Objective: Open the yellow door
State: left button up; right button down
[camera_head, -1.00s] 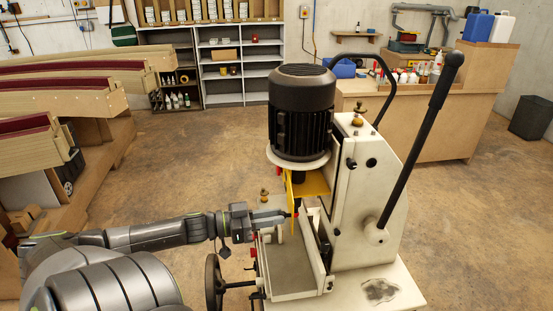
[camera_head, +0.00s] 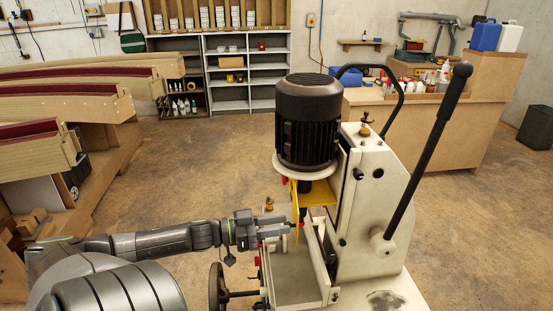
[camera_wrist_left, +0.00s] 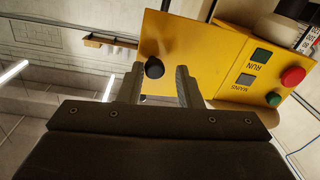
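The yellow door (camera_head: 294,212) is on the white machine, below its black motor, and shows nearly edge-on in the head view. In the left wrist view it is a flat yellow panel (camera_wrist_left: 205,45) with a round black knob (camera_wrist_left: 154,69). My left gripper (camera_head: 288,229) is at the door's left side. In the left wrist view its two fingers (camera_wrist_left: 158,80) are apart, with the knob between them in the picture. The knob looks nearer to the left finger; I cannot tell whether they touch. My right gripper is not in view.
A yellow control box (camera_wrist_left: 265,75) with green and red buttons is right of the door. The machine's long black lever (camera_head: 428,150) rises at the right, and a handwheel (camera_head: 217,287) is below my left arm. Shelves (camera_head: 248,65) and a wooden bench (camera_head: 435,130) stand farther back.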

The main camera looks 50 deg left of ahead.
pick_arm(q)
jog(key=shift+s+a+f, duration=0.1)
jog(key=shift+a+f, duration=0.05)
dwell(0.5)
jog(key=p+v, duration=0.1)
jog(key=v, duration=1.6)
